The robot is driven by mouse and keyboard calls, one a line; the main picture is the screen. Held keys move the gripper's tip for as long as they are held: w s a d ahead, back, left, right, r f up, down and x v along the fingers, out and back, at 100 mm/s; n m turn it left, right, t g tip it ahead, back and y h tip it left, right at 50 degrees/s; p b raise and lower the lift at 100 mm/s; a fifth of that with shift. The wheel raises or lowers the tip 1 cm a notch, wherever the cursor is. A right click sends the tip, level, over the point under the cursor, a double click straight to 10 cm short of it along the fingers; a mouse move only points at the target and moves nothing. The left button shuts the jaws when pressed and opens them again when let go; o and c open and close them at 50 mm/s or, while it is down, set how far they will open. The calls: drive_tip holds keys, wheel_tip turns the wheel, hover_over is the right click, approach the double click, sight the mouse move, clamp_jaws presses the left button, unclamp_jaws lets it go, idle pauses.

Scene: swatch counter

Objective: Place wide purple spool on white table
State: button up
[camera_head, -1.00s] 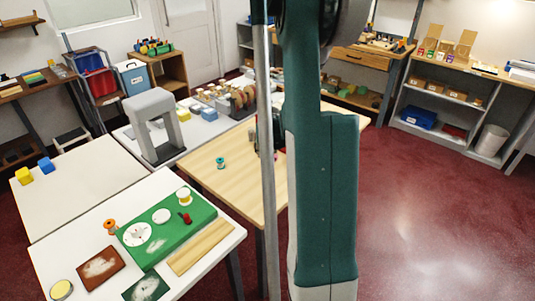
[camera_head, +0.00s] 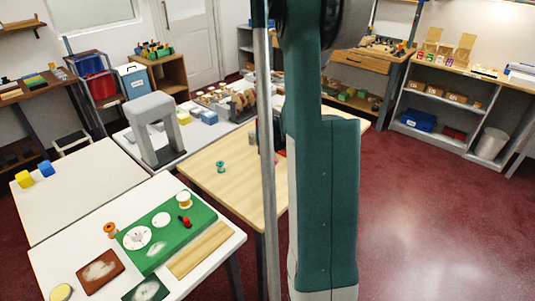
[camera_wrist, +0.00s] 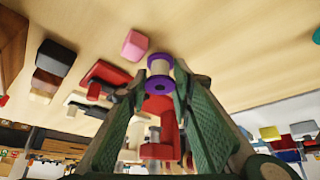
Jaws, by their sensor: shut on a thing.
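The wide purple spool (camera_wrist: 159,66) has purple flanges and a pale middle. In the wrist view it is between the fingertips of my gripper (camera_wrist: 160,84), which is shut on it. Light wood shows behind it; I cannot tell whether the spool touches that surface. In the head view my arm hides the gripper and the spool. A white table (camera_head: 62,238) stands at the front left with a green board (camera_head: 185,238) on it. An orange spool (camera_head: 110,230) and a yellow-and-white spool (camera_head: 184,199) are there too.
The wooden table (camera_head: 225,185) carries a teal spool (camera_head: 221,166). A grey arch (camera_head: 153,125) stands behind the white table.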

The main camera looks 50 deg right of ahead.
wheel_tip(320, 180, up, 9)
drive_tip(key=shift+r+p, duration=0.1)
drive_tip(key=shift+p, duration=1)
drive_tip(key=w+a+n+y, duration=0.1)
drive_tip(key=w+a, duration=0.3)
drive_tip(key=a, duration=1)
drive_tip(key=w+a+f+n+t+y, duration=0.1)
drive_tip(key=w+a+n, duration=0.2)
drive_tip(key=a, duration=1.1)
drive_tip(key=w+a+f+n+y, duration=0.1)
drive_tip(key=w+a, duration=0.6)
drive_tip(key=a, duration=0.7)
drive_tip(key=shift+w+n+t, duration=0.15)
drive_tip(key=shift+n+t, duration=0.15)
drive_tip(key=shift+n, duration=0.5)
drive_tip(key=a, duration=0.5)
drive_tip(key=a+n, duration=0.1)
drive_tip(key=a, duration=0.4)
drive_tip(key=s+a+n+y, duration=0.1)
drive_tip(key=a, duration=0.4)
drive_tip(key=shift+f, duration=0.4)
